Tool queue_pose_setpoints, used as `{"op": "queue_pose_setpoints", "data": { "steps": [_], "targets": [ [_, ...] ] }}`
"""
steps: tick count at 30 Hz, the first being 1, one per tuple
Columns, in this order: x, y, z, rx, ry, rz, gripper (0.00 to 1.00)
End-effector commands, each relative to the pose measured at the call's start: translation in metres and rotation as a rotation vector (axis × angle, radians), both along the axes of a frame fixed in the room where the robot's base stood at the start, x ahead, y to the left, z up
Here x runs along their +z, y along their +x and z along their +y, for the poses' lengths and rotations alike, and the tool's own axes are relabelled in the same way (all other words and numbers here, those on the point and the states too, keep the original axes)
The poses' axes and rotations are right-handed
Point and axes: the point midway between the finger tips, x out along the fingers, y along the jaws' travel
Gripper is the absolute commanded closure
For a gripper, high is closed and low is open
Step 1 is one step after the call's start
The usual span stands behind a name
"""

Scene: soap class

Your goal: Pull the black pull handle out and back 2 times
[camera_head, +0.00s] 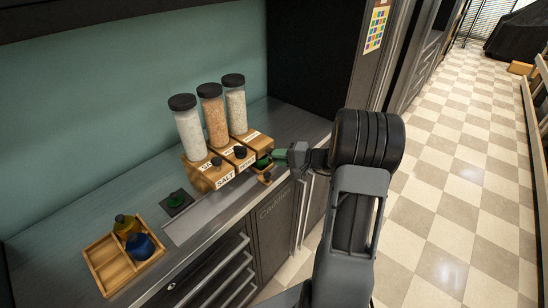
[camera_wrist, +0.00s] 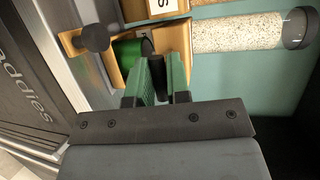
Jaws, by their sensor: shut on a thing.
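Three wooden dispensers (camera_head: 205,177) with clear jars of grains on top stand side by side on the counter. The left and middle ones each show a black knob (camera_head: 240,152) at the front. My gripper (camera_head: 279,154) is at the right-hand dispenser. In the wrist view its green fingers (camera_wrist: 160,84) are shut on the black pull handle (camera_wrist: 155,66), which sits in front of that dispenser's wooden block (camera_wrist: 173,40). The handle is mostly hidden by my gripper in the head view. A green container (camera_wrist: 128,47) is beside the handle, and another black knob (camera_wrist: 95,37) shows to its left.
A wooden tray (camera_head: 97,268) with a blue and a yellow-brown bottle is at the front left of the counter. A green item (camera_head: 175,199) sits on a dark square. Drawers and cabinet handles line the counter front.

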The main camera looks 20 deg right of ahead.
Motion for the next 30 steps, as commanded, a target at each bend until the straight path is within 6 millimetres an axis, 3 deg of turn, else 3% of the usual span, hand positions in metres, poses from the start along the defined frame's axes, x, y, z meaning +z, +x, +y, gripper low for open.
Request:
{"op": "queue_pose_setpoints", "data": {
  "steps": [3, 9, 10, 17, 25, 30],
  "targets": [
    [-0.004, -0.012, -0.005, -0.002, -0.001, 0.005, 1.00],
    [-0.004, -0.012, -0.005, -0.002, 0.001, 0.010, 1.00],
    [-0.004, -0.013, -0.006, -0.002, 0.001, 0.010, 0.83],
    [-0.003, -0.012, -0.004, -0.001, 0.000, 0.006, 0.61],
    [-0.001, -0.012, -0.005, 0.002, 0.000, 0.002, 0.61],
    [0.001, -0.023, -0.019, -0.003, -0.001, 0.000, 0.61]
  ]
}}
